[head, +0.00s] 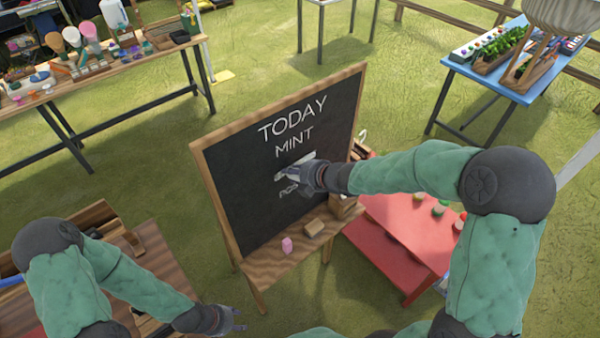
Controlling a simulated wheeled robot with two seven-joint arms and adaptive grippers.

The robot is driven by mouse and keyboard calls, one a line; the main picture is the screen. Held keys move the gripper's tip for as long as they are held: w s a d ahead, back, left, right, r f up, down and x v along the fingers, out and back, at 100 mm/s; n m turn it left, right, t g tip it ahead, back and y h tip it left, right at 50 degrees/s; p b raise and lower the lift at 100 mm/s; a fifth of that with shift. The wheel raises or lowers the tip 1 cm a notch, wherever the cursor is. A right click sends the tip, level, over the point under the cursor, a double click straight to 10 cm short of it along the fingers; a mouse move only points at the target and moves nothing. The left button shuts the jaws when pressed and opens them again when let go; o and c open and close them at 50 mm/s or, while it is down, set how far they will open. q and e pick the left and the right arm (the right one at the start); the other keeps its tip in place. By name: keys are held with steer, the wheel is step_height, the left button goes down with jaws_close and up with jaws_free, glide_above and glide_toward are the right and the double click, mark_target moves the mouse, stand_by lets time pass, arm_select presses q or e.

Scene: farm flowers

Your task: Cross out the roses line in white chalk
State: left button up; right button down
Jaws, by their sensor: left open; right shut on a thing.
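The chalkboard (235,170) stands in a wooden easel frame, with "TODAY" (292,117) and "MINT" (294,141) in white. Lower down, a partly covered line (288,190) starts with what looks like "RO". My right gripper (284,175) is at the board just above that line. It is shut on a small white piece, seemingly the white chalk, mostly hidden by the fingers. A pale mark shows just above the fingers; whether it is lettering or a stroke I cannot tell. My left gripper (238,320) is open and empty, low in front of the easel.
A blue table (500,78) with plants is at the back right. A wooden table (130,68) with brushes is at the back left.

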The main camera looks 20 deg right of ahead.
steer(key=shift+s+a+b, duration=0.25)
steer(key=shift+a+b, duration=0.4)
steer(key=shift+a, duration=0.1)
steer(key=shift+s+a+b, duration=0.3)
steer(key=shift+a+b, duration=0.3)
steer(key=shift+a, duration=0.2)
steer(key=shift+s+a+b, duration=0.25)
steer(key=shift+a+b, duration=0.4)
steer(key=shift+a, duration=0.1)
steer(key=s+d+p, duration=0.1)
steer(key=s+d, duration=0.1)
steer(key=s, duration=0.3)
steer(key=shift+s, duration=0.35)
steer(key=shift+s+d, duration=0.1)
steer(key=s, duration=0.1)
steer(key=s+d+p, duration=0.1)
steer(key=shift+s, duration=0.3)
steer(key=shift+w+a, duration=0.1)
steer(key=shift+w, duration=0.05)
